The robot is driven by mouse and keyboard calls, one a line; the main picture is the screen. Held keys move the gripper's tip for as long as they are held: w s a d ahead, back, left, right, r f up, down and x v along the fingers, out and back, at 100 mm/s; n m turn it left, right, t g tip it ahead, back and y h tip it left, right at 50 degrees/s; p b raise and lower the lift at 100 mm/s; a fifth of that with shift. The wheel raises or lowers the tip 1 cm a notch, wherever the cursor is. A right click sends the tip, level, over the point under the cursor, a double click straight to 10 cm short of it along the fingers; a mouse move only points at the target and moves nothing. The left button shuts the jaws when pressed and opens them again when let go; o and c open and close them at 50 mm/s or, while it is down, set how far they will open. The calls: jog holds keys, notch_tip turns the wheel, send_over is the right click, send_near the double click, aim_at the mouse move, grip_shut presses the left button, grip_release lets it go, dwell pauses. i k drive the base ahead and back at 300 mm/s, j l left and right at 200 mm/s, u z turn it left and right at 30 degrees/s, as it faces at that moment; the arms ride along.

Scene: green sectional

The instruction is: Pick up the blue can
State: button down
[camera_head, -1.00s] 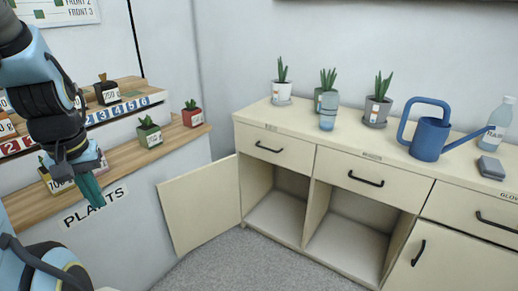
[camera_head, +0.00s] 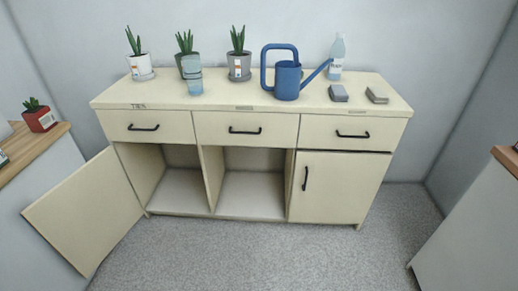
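The blue can is a blue watering can (camera_head: 287,79) with a large loop handle on its left and a spout pointing up to the right. It stands upright on top of the cream cabinet (camera_head: 225,97), right of the middle. My gripper and arm are not in view now.
Potted plants (camera_head: 139,55) (camera_head: 238,57) and a clear blue cup (camera_head: 192,78) stand left of the can. A bottle (camera_head: 337,57) and two grey blocks (camera_head: 338,93) (camera_head: 377,95) are to its right. An open cabinet door (camera_head: 87,212) juts out at left. Grey floor (camera_head: 270,258) in front is clear.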

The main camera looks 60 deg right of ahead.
aim_at(287, 86)
jog(key=l+z, duration=0.25)
jog(key=l, duration=0.25)
jog(key=i+l+z, duration=0.2)
jog(key=l, duration=0.25)
jog(key=l+z, duration=0.25)
jog(key=l, duration=0.25)
